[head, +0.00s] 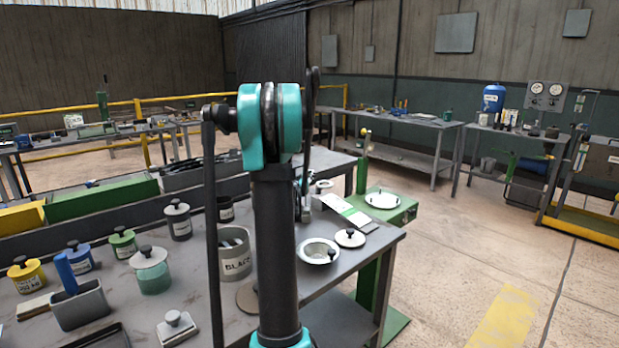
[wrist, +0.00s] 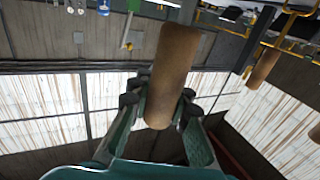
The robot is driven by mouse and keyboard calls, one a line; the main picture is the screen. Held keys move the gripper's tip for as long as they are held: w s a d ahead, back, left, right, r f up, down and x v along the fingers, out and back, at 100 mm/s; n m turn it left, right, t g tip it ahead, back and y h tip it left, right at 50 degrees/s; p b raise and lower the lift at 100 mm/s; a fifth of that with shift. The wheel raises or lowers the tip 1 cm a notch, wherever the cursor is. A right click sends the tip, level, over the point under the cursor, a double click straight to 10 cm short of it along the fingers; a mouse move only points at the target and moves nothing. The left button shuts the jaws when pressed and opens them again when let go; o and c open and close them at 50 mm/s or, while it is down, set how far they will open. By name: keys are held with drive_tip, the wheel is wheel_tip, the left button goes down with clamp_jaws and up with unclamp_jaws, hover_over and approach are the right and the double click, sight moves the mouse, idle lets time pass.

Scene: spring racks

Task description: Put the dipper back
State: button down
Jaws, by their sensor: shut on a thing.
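In the wrist view my gripper (wrist: 160,108) is shut on a thick brown cylinder (wrist: 172,70) with a rounded end. It looks like a handle, and I cannot tell whether it belongs to the dipper. Its far end shows no cup or bowl in this view. In the head view my arm stands upright in the middle and hides most of what is behind it, so the gripper's grip does not show there. No dipper can be made out for certain on the bench (head: 200,318).
The bench holds a grey can lettered "BLAC" (head: 234,262), a white bowl (head: 320,251), a loose lid (head: 350,238), a teal jar (head: 152,278), a grey bin (head: 82,311) and several lidded pots at left. A green stand (head: 398,211) is at right. Floor at right is open.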

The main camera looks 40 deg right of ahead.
drive_tip(key=shift+f, duration=0.35)
drive_tip(key=c, duration=1.4)
unclamp_jaws()
drive_tip(key=v, duration=1.2)
drive_tip(key=shift+r, duration=0.2)
